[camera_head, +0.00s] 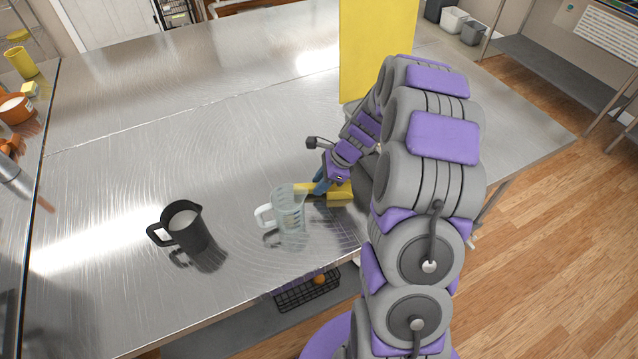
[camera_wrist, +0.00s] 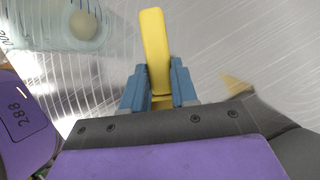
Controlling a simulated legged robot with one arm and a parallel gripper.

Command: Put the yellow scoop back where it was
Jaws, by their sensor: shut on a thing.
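The yellow scoop (camera_head: 338,190) is at my gripper (camera_head: 322,182), low over the steel table, just right of a clear measuring cup. In the wrist view the scoop's yellow handle (camera_wrist: 154,45) stands between the two blue fingers of my gripper (camera_wrist: 158,85), which are shut on it. The scoop's far end is partly hidden by my gripper. I cannot tell whether the scoop touches the table.
The clear measuring cup (camera_head: 288,212) with a white handle stands close left of my gripper and also shows in the wrist view (camera_wrist: 40,25). A black pitcher (camera_head: 187,230) stands further left. A yellow panel (camera_head: 375,50) rises behind my arm. The table's middle and back are clear.

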